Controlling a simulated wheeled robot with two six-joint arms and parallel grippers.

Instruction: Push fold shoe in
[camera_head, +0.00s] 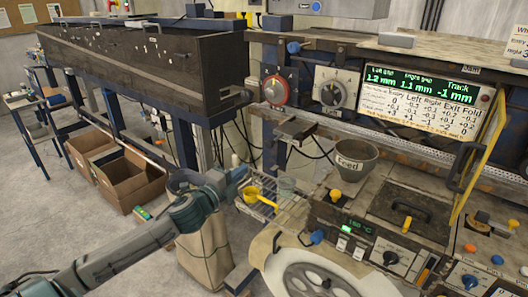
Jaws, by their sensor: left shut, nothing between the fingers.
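My left gripper (242,174) reaches in from the lower left on its grey-green arm. It is shut and empty, in front of the machine's left side, near a wire rack (280,203). No part is clearly marked as the fold shoe, so I cannot tell which one it is. A small dark bracket (297,129) juts from the machine's left end, above and right of the gripper and apart from it. A display (425,90) reads 1.2 mm, 1.1 mm and Track -1 mm, above a table with a Fold column. My right gripper is not in view.
A red dial (276,90) and a black dial (333,93) sit on the machine front. A Feed cup (356,160) and a black-handled lid (408,214) are on the bench. A yellow scoop (254,195) lies on the rack. Cardboard boxes (133,183) stand at left.

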